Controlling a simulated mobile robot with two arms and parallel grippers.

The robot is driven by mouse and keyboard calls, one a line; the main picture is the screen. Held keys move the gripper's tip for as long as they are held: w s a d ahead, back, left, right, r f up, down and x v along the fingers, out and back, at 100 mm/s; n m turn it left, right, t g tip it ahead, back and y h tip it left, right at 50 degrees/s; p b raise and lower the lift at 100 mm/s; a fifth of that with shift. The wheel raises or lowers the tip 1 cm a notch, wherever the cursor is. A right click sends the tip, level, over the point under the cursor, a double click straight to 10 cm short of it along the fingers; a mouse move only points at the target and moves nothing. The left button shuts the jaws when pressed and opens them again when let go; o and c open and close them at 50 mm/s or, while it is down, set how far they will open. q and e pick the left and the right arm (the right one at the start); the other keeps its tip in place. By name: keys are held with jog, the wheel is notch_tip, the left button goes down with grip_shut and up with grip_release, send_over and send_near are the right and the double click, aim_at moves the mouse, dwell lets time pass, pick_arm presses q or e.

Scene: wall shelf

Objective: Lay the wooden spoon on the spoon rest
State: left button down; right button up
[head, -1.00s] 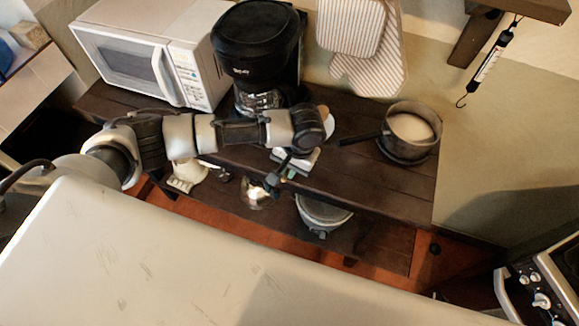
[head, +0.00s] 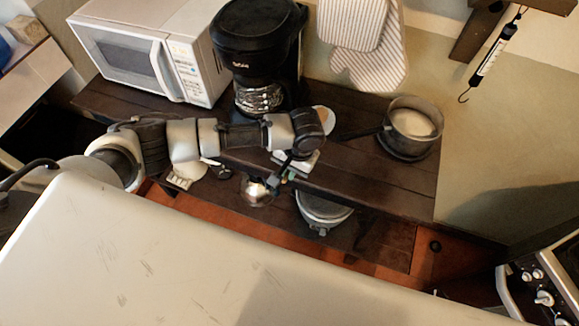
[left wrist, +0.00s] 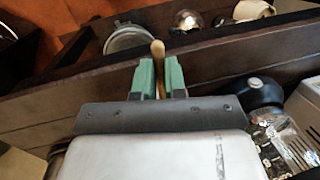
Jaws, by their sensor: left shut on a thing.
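My left gripper (head: 280,179) hangs at the front edge of the wooden shelf, and its green fingers also show in the left wrist view (left wrist: 160,79). They are shut on a thin tan stick, the wooden spoon (left wrist: 158,51), with one finger on each side. The rest of the spoon is hidden in the head view. A pale round thing (head: 324,118), probably the spoon rest, lies on the shelf behind my left wrist and is partly covered by it. The spoon appears apart from it. My right gripper is not in view.
On the shelf top (head: 395,187) stand a white microwave (head: 125,50), a black coffee maker (head: 255,40) and a dark pan (head: 412,135). Striped oven mitts (head: 365,45) hang behind. Below are a grey pot (head: 323,208) and a shiny round item (head: 256,191). The front right shelf top is clear.

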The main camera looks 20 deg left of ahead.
pick_arm(q)
jog(key=shift+f, duration=0.65)
jog(key=c, duration=1.1)
grip_release()
jog(key=p+v, duration=0.1)
jog(key=p, duration=0.1)
jog(key=p+v, duration=0.2)
jog(key=a+p+v, duration=0.1)
jog(key=p+v, duration=0.1)
jog(key=shift+s+r, duration=0.25)
jog(key=shift+r, duration=0.1)
jog(key=shift+a+p+v, duration=0.1)
jog(key=shift+p+v, duration=0.5)
jog(key=shift+p, duration=0.05)
jog(key=shift+a+p+v, duration=0.15)
jog(key=shift+p+v, duration=0.5)
jog(key=shift+s, duration=0.1)
